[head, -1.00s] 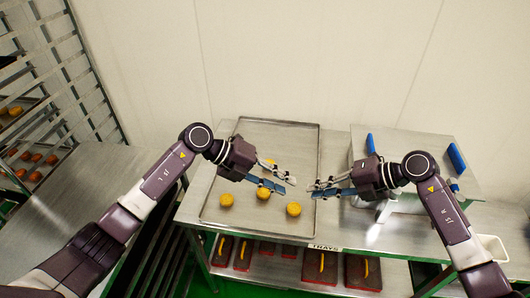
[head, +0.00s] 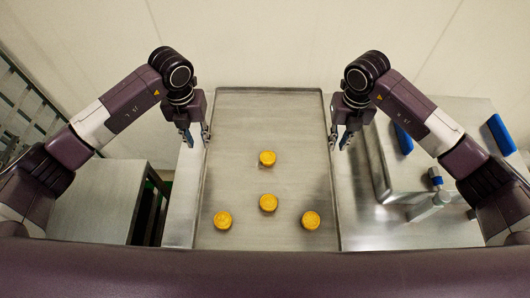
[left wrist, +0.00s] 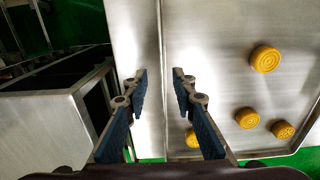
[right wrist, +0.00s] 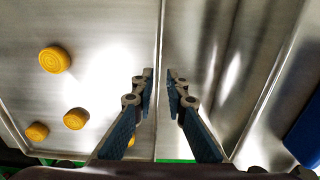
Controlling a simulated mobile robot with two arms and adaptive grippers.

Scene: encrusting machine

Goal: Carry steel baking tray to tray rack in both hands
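The steel baking tray (head: 237,182) lies flat on the steel table, its long sides running away from me. Several round yellow pastries (head: 268,202) sit on it. My left gripper (head: 197,138) is at the tray's left rim, fingers pointing down. In the left wrist view its fingers (left wrist: 159,82) are apart, with the rim line between them. My right gripper (head: 339,140) is at the right rim. In the right wrist view its fingers (right wrist: 160,80) stand apart on either side of the rim, with a narrower gap. Neither gripper visibly clamps the rim. The tray rack (head: 25,110) shows partly at the left edge.
A lower steel surface (head: 95,205) stands left of the table, with a gap between them. A steel machine part with blue pieces (head: 497,134) is on the right of the table, close to my right arm. A wall stands behind.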

